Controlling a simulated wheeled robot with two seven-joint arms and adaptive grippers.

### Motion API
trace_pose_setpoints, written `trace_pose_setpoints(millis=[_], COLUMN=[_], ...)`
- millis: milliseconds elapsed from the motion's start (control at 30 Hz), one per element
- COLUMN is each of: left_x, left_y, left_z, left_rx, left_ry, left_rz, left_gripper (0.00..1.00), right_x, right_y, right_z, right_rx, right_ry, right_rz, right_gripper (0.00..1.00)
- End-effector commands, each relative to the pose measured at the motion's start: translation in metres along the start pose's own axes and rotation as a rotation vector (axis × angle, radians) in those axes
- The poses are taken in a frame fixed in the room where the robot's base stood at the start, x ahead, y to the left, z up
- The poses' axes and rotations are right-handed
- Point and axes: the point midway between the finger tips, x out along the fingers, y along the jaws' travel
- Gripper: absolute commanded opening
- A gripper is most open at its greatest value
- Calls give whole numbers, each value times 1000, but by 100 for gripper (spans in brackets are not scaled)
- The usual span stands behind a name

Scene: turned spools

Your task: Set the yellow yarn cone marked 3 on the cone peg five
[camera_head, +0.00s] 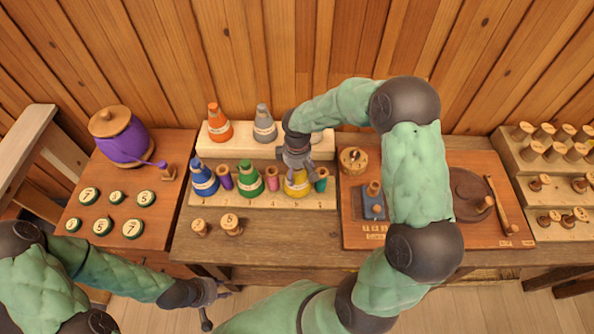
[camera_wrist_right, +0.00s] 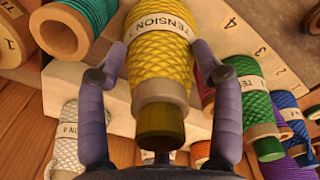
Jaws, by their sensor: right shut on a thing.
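The yellow yarn cone (camera_head: 297,187) is upright at the place labelled 5 in the front row of the wooden rack (camera_head: 262,203). My right gripper (camera_head: 297,168) comes down from above and is shut on it. In the right wrist view the yellow cone (camera_wrist_right: 160,52) sits between both fingers (camera_wrist_right: 163,95), its band reading "TENSION". My left gripper (camera_head: 216,305) is empty and open, low in front of the bench.
Blue (camera_head: 204,177) and green (camera_head: 250,179) cones and purple, pink and teal spools share the front row. Orange (camera_head: 219,122) and grey (camera_head: 264,124) cones stand on the back step. Two small wooden spools (camera_head: 231,225) stand in front. A board with tools (camera_head: 430,235) lies right.

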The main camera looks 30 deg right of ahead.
Motion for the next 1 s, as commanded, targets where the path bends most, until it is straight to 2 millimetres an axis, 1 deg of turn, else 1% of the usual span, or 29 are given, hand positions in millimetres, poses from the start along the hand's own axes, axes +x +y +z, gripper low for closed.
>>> trace_pose_setpoints(millis=[567,1000], left_x=[0,4], left_y=[0,-2], left_z=[0,0], left_rx=[0,0], left_ry=[0,0], left_rz=[0,0], left_gripper=[40,40], right_x=[0,6], right_y=[1,1], right_z=[0,0], right_rx=[0,1], right_ry=[1,1], right_rz=[1,1], right_gripper=[15,15])
